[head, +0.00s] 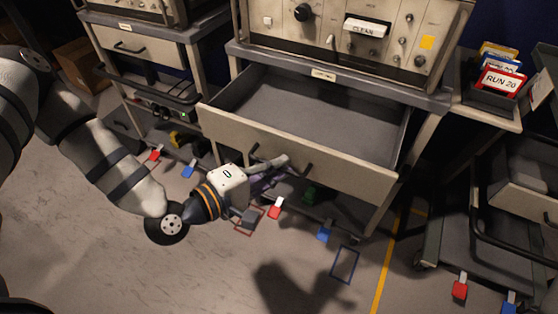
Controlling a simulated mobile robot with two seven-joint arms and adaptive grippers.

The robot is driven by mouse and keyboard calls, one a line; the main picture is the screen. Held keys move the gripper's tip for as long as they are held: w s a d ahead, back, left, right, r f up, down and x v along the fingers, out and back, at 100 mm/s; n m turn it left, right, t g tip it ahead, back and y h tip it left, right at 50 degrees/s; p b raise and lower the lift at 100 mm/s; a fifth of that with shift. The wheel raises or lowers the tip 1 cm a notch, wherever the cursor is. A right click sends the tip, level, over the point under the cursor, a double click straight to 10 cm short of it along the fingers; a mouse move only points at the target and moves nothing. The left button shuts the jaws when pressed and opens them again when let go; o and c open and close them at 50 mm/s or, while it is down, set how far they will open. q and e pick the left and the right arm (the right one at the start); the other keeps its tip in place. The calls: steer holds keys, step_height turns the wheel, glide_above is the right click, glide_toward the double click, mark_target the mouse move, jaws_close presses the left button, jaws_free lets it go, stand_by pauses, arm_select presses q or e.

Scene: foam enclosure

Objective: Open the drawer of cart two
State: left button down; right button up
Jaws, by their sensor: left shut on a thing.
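The middle cart (433,98) has its wide drawer (345,155) pulled well out towards me. The drawer's grey inside is visible and looks empty. A small label (322,74) above it is too small to read. My left gripper (279,164) is at the middle of the drawer's pale front, shut on its dark handle (308,170). The gripper hides part of the handle. My right gripper is not in view.
Another cart (135,46) with a shut drawer stands at the left. A third cart (520,190) is at the right, below a side tray (485,112) holding cards. Red and blue caster pedals (276,209) stick out low. The floor in front is open.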

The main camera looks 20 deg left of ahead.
arm_select(q)
steer(key=c, duration=1.7)
jaws_free()
steer(key=v, duration=1.2)
steer(key=shift+r, duration=0.1)
